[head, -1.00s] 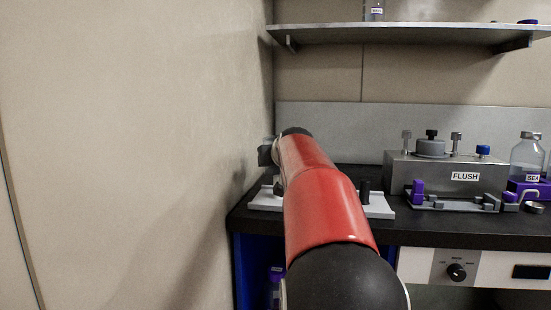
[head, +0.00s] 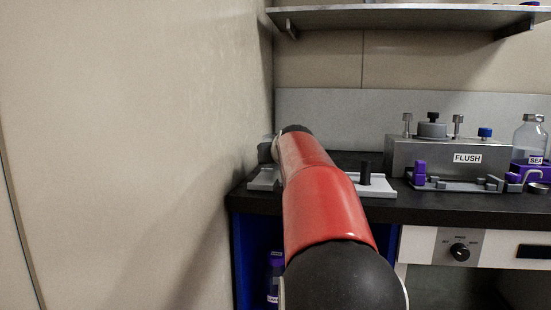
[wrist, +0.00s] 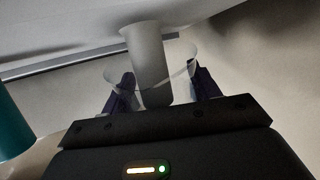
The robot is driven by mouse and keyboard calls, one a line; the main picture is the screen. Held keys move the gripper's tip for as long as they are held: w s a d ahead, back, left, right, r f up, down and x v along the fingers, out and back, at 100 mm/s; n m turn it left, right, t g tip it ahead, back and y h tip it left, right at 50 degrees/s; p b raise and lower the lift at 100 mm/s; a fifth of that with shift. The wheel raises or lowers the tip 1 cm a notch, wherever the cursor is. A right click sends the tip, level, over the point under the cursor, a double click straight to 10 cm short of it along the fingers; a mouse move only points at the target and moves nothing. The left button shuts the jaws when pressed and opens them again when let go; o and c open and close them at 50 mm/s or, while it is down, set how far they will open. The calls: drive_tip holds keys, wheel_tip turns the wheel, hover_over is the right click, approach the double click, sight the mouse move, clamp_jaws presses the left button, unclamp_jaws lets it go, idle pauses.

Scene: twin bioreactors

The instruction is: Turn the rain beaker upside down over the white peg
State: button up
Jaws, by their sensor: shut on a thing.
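In the wrist view my gripper (wrist: 164,90) is shut on a clear beaker (wrist: 186,64), its two dark fingers on either side of the glass. No rain label can be read. The pale peg (wrist: 148,50) runs from the white base (wrist: 85,22) at the top of the picture down between the fingers. It overlaps the beaker's outline; I cannot tell whether it is inside the beaker or only behind or in front of it. In the head view my red arm hides the gripper, beaker and white peg. The white base (head: 378,186) and its black peg (head: 365,173) show right of the arm.
The wall (head: 130,130) is close on the left. A grey FLUSH box (head: 410,158) and a purple-and-grey rack (head: 455,184) stand on the black bench to the right, with a bottle (head: 528,137) beyond. A shelf (head: 410,17) hangs above.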

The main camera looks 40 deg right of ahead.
drive_tip(key=shift+f, duration=0.15)
idle(0.3)
drive_tip(key=o, duration=1.2)
drive_tip(key=b+v, duration=0.1)
drive_tip(key=v, duration=0.6)
drive_tip(key=shift+s+a+b, duration=0.15)
drive_tip(key=shift+s+b, duration=0.15)
drive_tip(key=shift+s, duration=0.1)
drive_tip(key=shift+s, duration=0.1)
